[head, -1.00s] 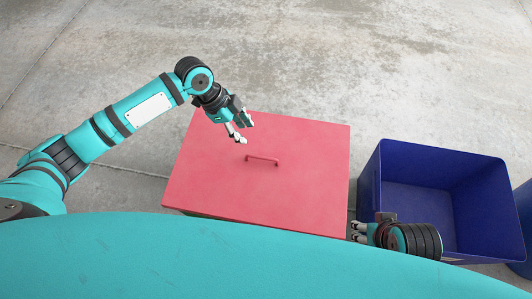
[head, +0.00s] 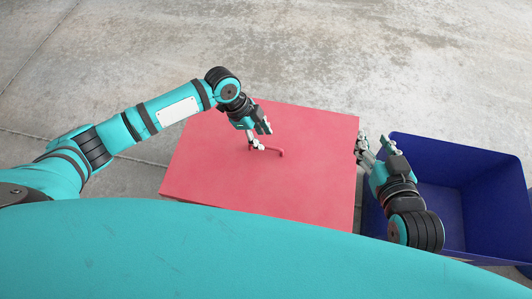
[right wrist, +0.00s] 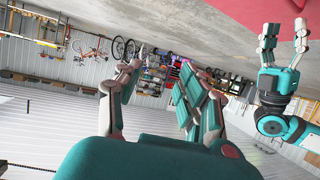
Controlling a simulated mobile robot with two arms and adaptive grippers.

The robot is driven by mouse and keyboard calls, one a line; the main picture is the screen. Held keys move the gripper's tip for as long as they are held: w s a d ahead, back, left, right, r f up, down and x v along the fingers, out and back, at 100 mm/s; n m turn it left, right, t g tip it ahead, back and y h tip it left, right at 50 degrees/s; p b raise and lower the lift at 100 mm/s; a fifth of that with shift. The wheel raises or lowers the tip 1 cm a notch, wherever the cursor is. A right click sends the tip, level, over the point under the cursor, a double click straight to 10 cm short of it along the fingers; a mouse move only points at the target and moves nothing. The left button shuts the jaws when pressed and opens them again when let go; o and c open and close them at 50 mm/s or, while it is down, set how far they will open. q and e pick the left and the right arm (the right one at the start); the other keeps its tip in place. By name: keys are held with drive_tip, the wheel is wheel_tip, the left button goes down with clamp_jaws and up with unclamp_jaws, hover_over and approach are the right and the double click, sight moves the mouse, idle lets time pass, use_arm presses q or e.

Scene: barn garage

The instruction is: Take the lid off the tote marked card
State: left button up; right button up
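A red lid (head: 215,175) with a small red bar handle (head: 275,152) covers a box in the middle of the head view. No card marking shows. My left gripper (head: 260,138) is above the lid, with its fingers at the left end of the handle. It also shows in the right wrist view (right wrist: 284,38), fingers apart; whether they touch the handle is unclear. My right gripper (head: 374,147) is open and empty beside the lid's right edge. Its spread fingers show in the right wrist view (right wrist: 158,78). Part of the red lid shows there too (right wrist: 265,12).
An open, empty-looking dark blue bin (head: 460,215) stands right of the red lid, partly under my right arm. Concrete floor (head: 380,60) behind both is clear. The right wrist view shows bicycles (right wrist: 92,50) and shelves along a far wall.

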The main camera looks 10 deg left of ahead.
sight(265, 146)
use_arm(q)
drive_tip(key=shift+d+f, duration=0.25)
drive_tip(key=shift+f, duration=0.35)
drive_tip(key=b+x, duration=0.1)
drive_tip(key=x, duration=0.2)
drive_tip(key=b+x, duration=0.1)
drive_tip(key=shift+a+f+b, duration=0.2)
drive_tip(key=shift+f+b, duration=0.15)
drive_tip(key=shift+f, duration=0.15)
use_arm(e)
wheel_tip(265, 146, up, 12)
drive_tip(key=w+a+t+y, duration=0.1)
drive_tip(key=a+t+y, duration=0.1)
drive_tip(key=t, duration=0.5)
drive_tip(key=shift+w+t, duration=0.3)
drive_tip(key=shift+w, duration=0.05)
use_arm(q)
drive_tip(key=shift+f, duration=0.2)
use_arm(e)
drive_tip(key=shift+w+f, duration=0.1)
drive_tip(key=shift+f, duration=0.2)
use_arm(q)
clamp_jaws()
use_arm(e)
drive_tip(key=shift+f, duration=0.1)
use_arm(q)
drive_tip(key=shift+w+d, duration=0.1)
